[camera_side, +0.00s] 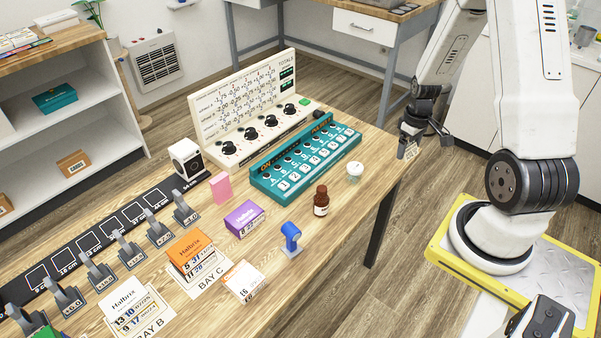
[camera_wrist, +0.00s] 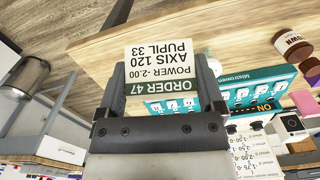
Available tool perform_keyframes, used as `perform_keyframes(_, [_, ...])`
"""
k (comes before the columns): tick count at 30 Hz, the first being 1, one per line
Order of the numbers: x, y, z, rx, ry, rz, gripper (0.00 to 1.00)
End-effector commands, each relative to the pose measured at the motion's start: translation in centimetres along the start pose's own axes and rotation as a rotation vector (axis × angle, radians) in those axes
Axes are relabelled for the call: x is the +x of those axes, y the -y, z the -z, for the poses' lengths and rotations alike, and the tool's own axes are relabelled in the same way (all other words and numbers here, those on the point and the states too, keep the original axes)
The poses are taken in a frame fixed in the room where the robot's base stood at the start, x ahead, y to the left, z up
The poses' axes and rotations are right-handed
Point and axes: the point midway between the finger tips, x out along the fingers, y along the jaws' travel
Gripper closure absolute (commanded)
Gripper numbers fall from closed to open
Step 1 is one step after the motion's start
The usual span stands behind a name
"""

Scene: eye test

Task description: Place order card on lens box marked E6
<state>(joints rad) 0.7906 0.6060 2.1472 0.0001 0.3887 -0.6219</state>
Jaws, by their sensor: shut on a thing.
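My gripper (camera_side: 411,136) is shut on the order card (camera_wrist: 162,70), high at the right, beyond the table's right edge in the side view. The card is cream with a dark green band and reads upside down in the wrist view: ORDER 47, POWER -2.00, AXIS 120, PUPIL 33. Lens boxes stand on the table: an orange Halbrix box (camera_side: 190,253) at BAY C, a white Halbrix box (camera_side: 136,309) at BAY B, a purple Halbrix box (camera_side: 244,218) and a white box (camera_side: 243,281). I cannot read an E6 mark on any of them.
A teal keyed console (camera_side: 305,160) and a cream TOTALS panel (camera_side: 250,105) stand at the back. A brown bottle (camera_side: 321,201), a blue stamp-like object (camera_side: 291,238), a pink block (camera_side: 220,188) and a small white jar (camera_side: 355,171) stand nearby. Grey holders line the left.

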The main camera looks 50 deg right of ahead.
Motion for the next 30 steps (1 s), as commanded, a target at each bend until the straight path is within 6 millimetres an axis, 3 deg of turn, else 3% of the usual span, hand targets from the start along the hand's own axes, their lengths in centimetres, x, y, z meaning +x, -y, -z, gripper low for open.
perform_keyframes(15, [-0.8, 10.6, 4.0, -0.386, -0.001, 0.0, 0.68])
perform_keyframes(30, [-1.6, 22.2, 4.4, -0.796, -0.002, 0.0, 0.68])
